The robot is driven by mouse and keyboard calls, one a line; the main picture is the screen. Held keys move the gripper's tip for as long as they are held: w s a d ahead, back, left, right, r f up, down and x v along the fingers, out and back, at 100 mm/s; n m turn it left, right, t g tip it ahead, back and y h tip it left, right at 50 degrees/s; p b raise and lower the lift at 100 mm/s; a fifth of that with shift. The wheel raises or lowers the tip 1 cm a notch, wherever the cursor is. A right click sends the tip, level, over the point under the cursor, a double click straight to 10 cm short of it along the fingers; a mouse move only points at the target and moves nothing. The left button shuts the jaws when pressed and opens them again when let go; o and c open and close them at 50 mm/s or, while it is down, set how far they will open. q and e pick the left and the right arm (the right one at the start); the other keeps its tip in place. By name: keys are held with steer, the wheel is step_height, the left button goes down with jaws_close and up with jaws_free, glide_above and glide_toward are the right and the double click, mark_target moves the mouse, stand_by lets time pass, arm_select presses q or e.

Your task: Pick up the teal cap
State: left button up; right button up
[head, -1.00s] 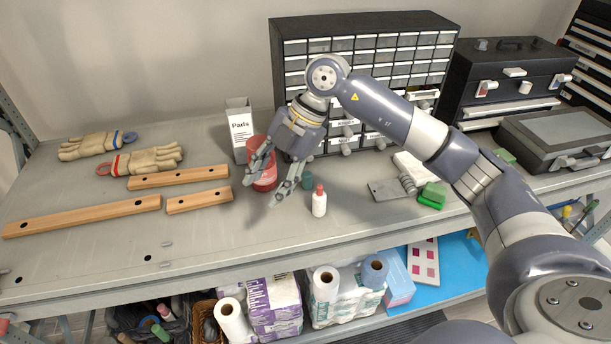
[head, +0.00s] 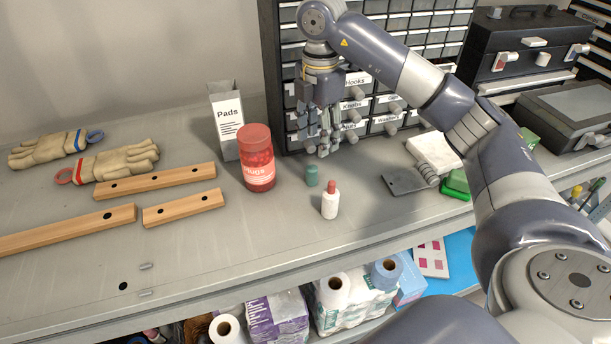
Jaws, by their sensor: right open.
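The teal cap (head: 312,175) is a small upright cylinder on the grey shelf top, just behind and left of a small white bottle with a red top (head: 330,200). My right gripper (head: 321,152) points down, open and empty. Its fingertips show just above and behind the cap in the picture, in front of the drawer cabinet. The cap is not between the fingers, and it is fully visible. My left gripper is not in view.
A red jar of plugs (head: 257,160) and a white Pads box (head: 226,122) stand left of the cap. Wooden bars (head: 155,182) and gloves (head: 115,163) lie further left. The drawer cabinet (head: 378,106) stands close behind. A grey metal plate (head: 403,182) lies to the right.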

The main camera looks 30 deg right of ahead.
mark_target(312, 168)
steer(key=f, duration=0.1)
steer(key=w+f, duration=0.1)
steer(key=shift+w+f, duration=0.25)
steer(key=shift+f, duration=0.15)
steer(key=f, duration=0.3)
steer(key=shift+s+f, duration=0.3)
steer(key=shift+s, duration=0.05)
steer(key=shift+w+f, duration=0.1)
steer(key=shift+f, duration=0.1)
steer(key=shift+w+a+f+p, duration=0.1)
steer(key=shift+f+p, duration=0.25)
steer(key=shift+f, duration=0.05)
steer(key=f+p, duration=0.1)
steer(key=f, duration=0.2)
steer(key=shift+a+f+p, duration=0.2)
steer(key=shift+f+p, duration=0.05)
steer(key=shift+p, duration=0.15)
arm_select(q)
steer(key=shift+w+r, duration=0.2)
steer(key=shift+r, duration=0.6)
arm_select(e)
steer(key=shift+w+f, duration=0.1)
steer(key=shift+f, duration=0.4)
steer(key=c, duration=0.9)
